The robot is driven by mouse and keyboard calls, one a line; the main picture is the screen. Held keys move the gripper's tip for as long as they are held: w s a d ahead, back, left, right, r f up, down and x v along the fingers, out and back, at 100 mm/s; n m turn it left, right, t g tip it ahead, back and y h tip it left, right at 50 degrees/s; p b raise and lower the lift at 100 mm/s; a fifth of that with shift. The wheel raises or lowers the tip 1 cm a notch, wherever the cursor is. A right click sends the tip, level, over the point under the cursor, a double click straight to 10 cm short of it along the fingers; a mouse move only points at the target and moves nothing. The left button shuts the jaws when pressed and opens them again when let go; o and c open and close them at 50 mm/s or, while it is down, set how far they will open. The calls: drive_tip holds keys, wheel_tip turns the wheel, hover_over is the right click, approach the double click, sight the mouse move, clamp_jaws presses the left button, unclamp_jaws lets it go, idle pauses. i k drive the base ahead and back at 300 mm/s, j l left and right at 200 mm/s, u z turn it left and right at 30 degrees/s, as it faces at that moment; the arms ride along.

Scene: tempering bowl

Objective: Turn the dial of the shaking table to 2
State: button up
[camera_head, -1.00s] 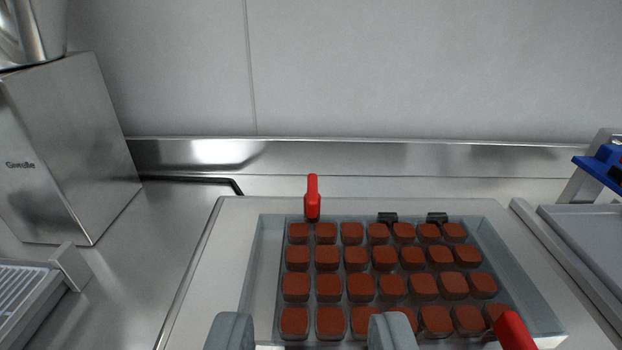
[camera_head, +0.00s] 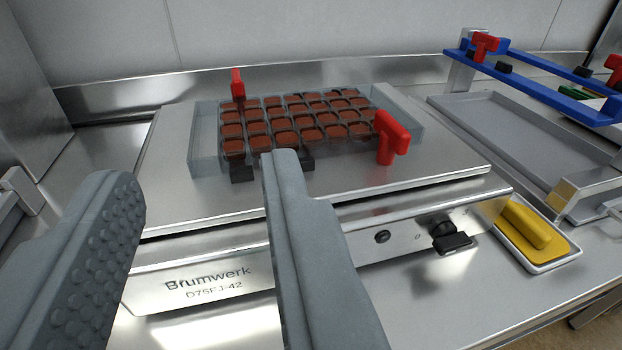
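The shaking table (camera_head: 455,183) is a flat steel machine with a front panel lettered "Brumwerk D75FJ-42". A black dial (camera_head: 447,235) sits at the right end of that panel, beside a small black round button (camera_head: 382,237) and a "0" mark. The number the dial points to is too small to tell. A clear mould filled with brown chocolates (camera_head: 290,122) lies on the table top between red clamps (camera_head: 391,137). My gripper (camera_head: 195,165) is open and empty, its two grey fingers in front of the machine, left of the dial and apart from it.
A grey tray (camera_head: 500,125) and a blue frame (camera_head: 540,78) stand at the right. The counter in front of the dial is clear.

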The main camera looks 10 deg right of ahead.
sight(446, 239)
drive_tip(key=k+j+z, duration=0.2)
drive_tip(key=k, duration=0.35)
drive_tip(key=k+j+z, duration=0.2)
drive_tip(key=k, duration=0.35)
